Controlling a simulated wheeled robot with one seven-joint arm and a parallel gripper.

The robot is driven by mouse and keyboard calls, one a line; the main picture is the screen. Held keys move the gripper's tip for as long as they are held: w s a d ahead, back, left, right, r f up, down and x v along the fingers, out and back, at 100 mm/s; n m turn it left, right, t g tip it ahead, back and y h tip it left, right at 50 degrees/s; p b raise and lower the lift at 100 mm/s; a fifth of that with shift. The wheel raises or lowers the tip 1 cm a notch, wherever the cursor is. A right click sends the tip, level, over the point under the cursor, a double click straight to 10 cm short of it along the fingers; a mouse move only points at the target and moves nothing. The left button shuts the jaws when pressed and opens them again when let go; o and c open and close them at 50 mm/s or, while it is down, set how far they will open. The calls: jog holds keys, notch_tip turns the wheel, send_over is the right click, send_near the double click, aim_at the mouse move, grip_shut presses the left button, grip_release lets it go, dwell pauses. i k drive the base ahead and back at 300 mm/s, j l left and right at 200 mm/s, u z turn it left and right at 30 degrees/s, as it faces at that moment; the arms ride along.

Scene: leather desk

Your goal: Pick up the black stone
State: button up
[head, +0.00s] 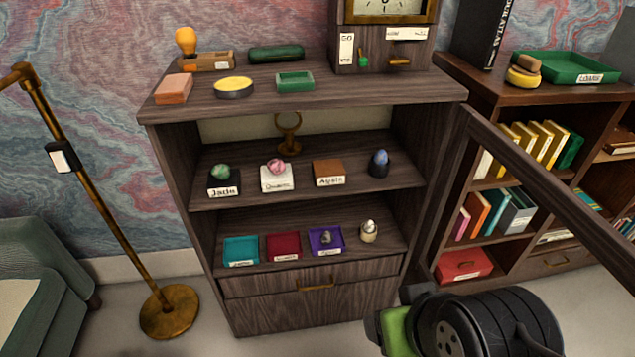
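A dark bluish-black egg-shaped stone (379,162) sits upright in a small black holder at the right end of the cabinet's upper shelf. A smaller dark grey stone (326,238) lies on a purple square tray (338,234) on the lower shelf. I cannot tell for sure which of the two is the black stone. My gripper (388,328), with a green part and dark pieces, is at the bottom, in front of the cabinet and apart from both stones. Its fingers are not clearly shown.
The cabinet door (545,165) stands open to the right. A green stone (221,173), a pink stone (277,166) and a brown block (328,168) share the upper shelf. Teal (240,244) and red (282,241) trays and a pale egg (369,226) share the lower. A brass lamp (110,215) stands left.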

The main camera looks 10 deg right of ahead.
aim_at(327, 237)
jog(key=i+j+u, duration=0.1)
jog(key=j+u, duration=0.25)
jog(key=i+j+u, duration=0.15)
jog(key=u, duration=0.2)
jog(key=i+j+u, duration=0.15)
jog(key=j+u, duration=0.2)
